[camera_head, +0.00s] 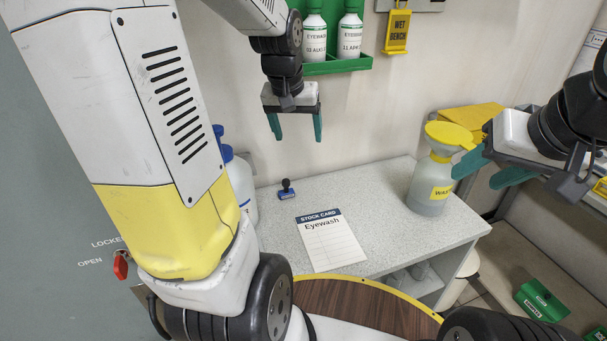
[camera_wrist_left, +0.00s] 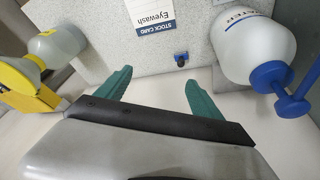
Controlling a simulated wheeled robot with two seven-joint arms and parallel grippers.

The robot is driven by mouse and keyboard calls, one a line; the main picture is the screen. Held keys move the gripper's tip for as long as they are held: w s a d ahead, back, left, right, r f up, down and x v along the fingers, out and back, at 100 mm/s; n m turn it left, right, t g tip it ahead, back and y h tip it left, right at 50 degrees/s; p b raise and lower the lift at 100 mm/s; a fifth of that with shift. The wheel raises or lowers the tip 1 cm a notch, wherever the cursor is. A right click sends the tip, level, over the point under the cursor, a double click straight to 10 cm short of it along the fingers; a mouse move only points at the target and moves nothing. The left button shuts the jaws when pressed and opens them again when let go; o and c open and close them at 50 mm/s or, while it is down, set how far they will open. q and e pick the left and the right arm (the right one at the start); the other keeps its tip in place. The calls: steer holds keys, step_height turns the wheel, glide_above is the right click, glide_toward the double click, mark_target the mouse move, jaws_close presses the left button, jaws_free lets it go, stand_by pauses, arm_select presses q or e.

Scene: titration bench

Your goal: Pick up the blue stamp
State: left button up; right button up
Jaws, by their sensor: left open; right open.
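The blue stamp (camera_head: 287,190) stands on the speckled bench top near the wall, a small blue block with a dark knob. It also shows in the left wrist view (camera_wrist_left: 181,59), beyond and between my fingertips. My left gripper (camera_head: 296,137) is open and empty, pointing down, well above the bench; it shows in the left wrist view too (camera_wrist_left: 158,80). My right gripper (camera_head: 480,178) is open and empty at the right, near the yellow-topped wash bottle. I see nothing between its fingers.
A stock card (camera_head: 329,239) marked Eyewash lies in front of the stamp. A yellow-topped wash bottle (camera_head: 432,180) stands at the bench's right. A white bottle with blue top (camera_head: 241,184) stands left of the stamp. Eyewash bottles (camera_head: 316,38) sit in a green wall rack (camera_head: 340,65).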

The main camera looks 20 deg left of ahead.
arm_select(q)
steer(key=w+a+f+g, duration=0.1)
steer(key=w+a+f, duration=0.2)
steer(key=w+f, duration=0.3)
steer(key=n+g, duration=0.1)
steer(key=g, duration=0.1)
glide_above(287, 187)
steer(key=w, duration=0.1)
steer(key=shift+y, duration=0.4)
steer(key=f, duration=1.4)
steer(key=shift+a+f, duration=0.25)
steer(key=shift+f, duration=0.1)
steer(key=f, duration=0.8)
steer(key=shift+w+a+f, duration=0.1)
steer(key=shift+w+a, duration=0.05)
steer(key=shift+w, duration=0.2)
steer(key=c, duration=1.4)
steer(key=shift+c, duration=0.2)
step_height(287, 187, up, 10)
